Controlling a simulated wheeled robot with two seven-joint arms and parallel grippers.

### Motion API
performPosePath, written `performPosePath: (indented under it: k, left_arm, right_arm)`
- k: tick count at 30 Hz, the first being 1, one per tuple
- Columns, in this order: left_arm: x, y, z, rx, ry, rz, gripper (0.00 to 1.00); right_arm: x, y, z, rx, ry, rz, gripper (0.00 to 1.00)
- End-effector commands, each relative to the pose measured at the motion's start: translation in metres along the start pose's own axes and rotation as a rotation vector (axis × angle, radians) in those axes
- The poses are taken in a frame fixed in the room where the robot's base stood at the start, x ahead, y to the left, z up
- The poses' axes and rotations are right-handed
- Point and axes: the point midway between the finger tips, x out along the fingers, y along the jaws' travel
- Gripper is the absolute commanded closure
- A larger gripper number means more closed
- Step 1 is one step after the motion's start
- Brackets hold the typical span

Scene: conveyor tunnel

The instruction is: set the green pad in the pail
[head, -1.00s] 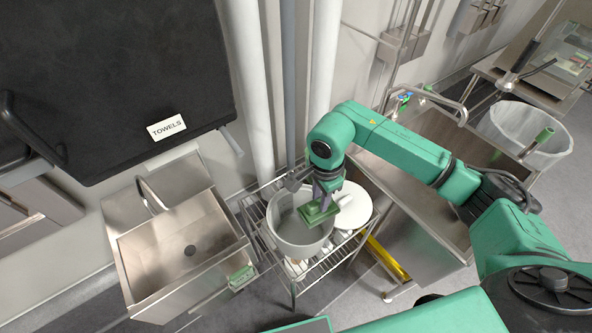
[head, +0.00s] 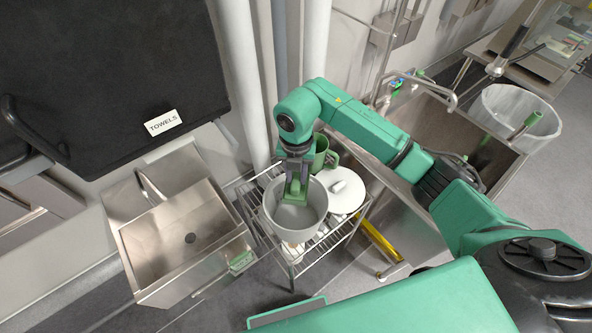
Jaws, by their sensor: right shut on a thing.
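The grey pail (head: 296,224) stands open on a wire rack in the middle of the head view. My right gripper (head: 297,183) points down over the pail's mouth and is shut on the green pad (head: 293,199). The pad shows against the inside of the pail; I cannot tell whether it is below the rim or touching the pail. The gripper hides part of the pail's far rim. My left gripper is not in view.
A white round lid (head: 346,191) lies right of the pail on the wire rack (head: 333,238), and a green mug-like vessel (head: 322,157) stands behind. A steel sink (head: 170,225) is at left, another basin (head: 455,140) at right, with a lined bin (head: 512,112) beyond.

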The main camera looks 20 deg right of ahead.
Motion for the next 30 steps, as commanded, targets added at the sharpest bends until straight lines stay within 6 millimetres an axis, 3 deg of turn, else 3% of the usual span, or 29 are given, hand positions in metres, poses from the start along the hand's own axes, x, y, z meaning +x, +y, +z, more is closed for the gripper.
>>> performPosePath:
  k: [1, 13, 18, 26, 27, 30]
  left_arm:
    - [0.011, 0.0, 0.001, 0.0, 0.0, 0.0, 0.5]
    - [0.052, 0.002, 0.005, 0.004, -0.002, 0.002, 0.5]
    - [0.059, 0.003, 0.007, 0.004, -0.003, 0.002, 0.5]
    - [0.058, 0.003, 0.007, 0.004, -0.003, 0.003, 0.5]
    - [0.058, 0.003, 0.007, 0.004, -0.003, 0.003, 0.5]
    - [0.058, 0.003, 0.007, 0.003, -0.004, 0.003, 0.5]
  right_arm:
    - [0.014, 0.0, -0.001, -0.001, 0.001, 0.0, 1.0]
    - [0.072, 0.0, 0.0, -0.003, 0.0, 0.001, 1.0]
    - [0.083, 0.0, 0.0, -0.003, 0.0, 0.001, 1.0]
    - [0.083, 0.0, 0.0, -0.003, -0.001, 0.001, 1.0]
    - [0.083, 0.0, 0.0, -0.003, -0.001, 0.001, 0.68]
    - [0.083, 0.0, 0.0, -0.003, -0.001, 0.001, 0.36]
